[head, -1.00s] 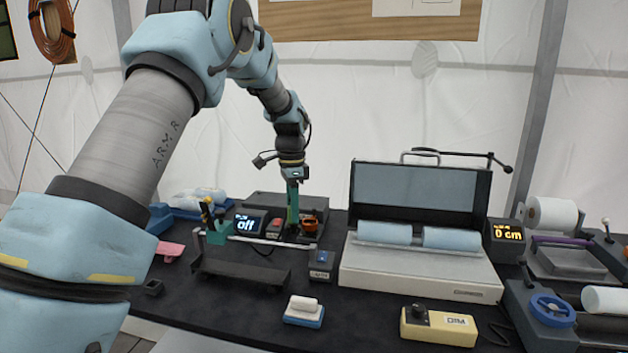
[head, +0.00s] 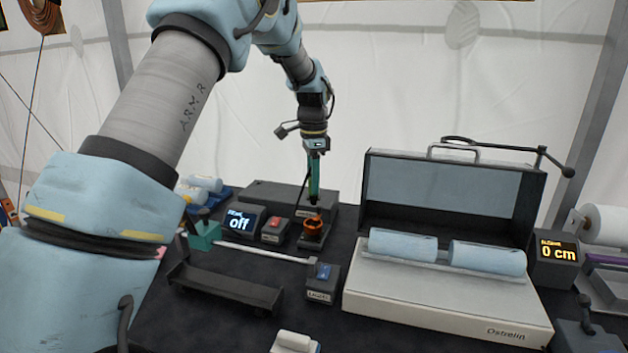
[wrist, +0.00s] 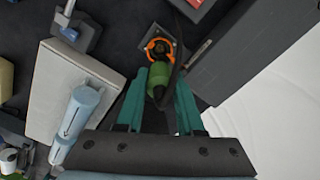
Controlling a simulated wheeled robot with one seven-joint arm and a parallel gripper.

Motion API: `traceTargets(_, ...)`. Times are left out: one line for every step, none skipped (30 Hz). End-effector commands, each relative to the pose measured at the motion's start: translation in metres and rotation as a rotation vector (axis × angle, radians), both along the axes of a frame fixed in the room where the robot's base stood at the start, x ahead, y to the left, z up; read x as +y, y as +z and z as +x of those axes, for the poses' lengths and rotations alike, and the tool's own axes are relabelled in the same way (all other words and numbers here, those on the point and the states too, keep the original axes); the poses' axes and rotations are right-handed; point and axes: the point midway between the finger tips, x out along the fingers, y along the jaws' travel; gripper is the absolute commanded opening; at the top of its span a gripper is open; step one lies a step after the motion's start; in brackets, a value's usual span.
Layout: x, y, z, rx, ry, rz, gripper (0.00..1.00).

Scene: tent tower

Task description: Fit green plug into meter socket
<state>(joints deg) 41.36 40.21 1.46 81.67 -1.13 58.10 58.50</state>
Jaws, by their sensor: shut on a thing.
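My gripper (wrist: 158,98) has teal fingers pointing down and is shut on the green plug (wrist: 158,80), seen in the wrist view. A black cable runs past the plug. Just beyond the plug in that view is an orange ring (wrist: 150,44) around a dark centre, on a small grey base; I cannot tell if the plug touches it. In the head view my gripper (head: 315,185) stands upright just behind the orange ring (head: 313,236). The plug is hard to make out there. A small display (head: 240,222) left of the gripper reads "off".
A red-topped switch box (head: 273,230) stands left of the ring. A long grey box (head: 262,198) lies behind. A blue-switch box (head: 323,283) and a dark trough (head: 225,285) are in front. An open white case with blue rolls (head: 440,300) stands to the right.

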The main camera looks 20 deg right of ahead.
Motion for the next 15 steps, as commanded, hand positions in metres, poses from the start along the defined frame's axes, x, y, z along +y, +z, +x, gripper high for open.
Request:
traceTargets(0.000,0.000,0.000,0.000,0.000,0.000,0.00)
traceTargets(0.000,0.001,0.000,0.000,0.000,0.000,0.00)
traceTargets(0.001,0.001,0.000,0.000,0.000,0.000,0.00)
traceTargets(0.001,0.001,0.000,0.000,0.000,0.000,0.00)
traceTargets(0.001,0.002,0.000,0.000,0.001,0.000,0.00)
traceTargets(0.002,0.001,0.000,0.001,0.001,0.000,0.00)
traceTargets(0.001,-0.003,0.000,0.001,0.000,0.000,0.00)
traceTargets(0.001,-0.005,0.000,0.001,0.000,0.000,0.00)
traceTargets(0.001,-0.007,0.000,0.001,0.000,0.000,0.00)
traceTargets(0.001,-0.009,0.000,0.001,0.000,0.000,0.00)
traceTargets(0.001,-0.011,0.000,0.001,0.000,0.000,0.00)
traceTargets(0.001,-0.015,0.000,0.001,0.000,0.000,0.00)
traceTargets(0.001,-0.017,0.000,0.001,0.000,0.000,0.00)
traceTargets(0.001,-0.020,0.000,0.002,0.000,0.000,0.00)
traceTargets(0.001,-0.024,0.000,0.002,0.000,0.001,0.00)
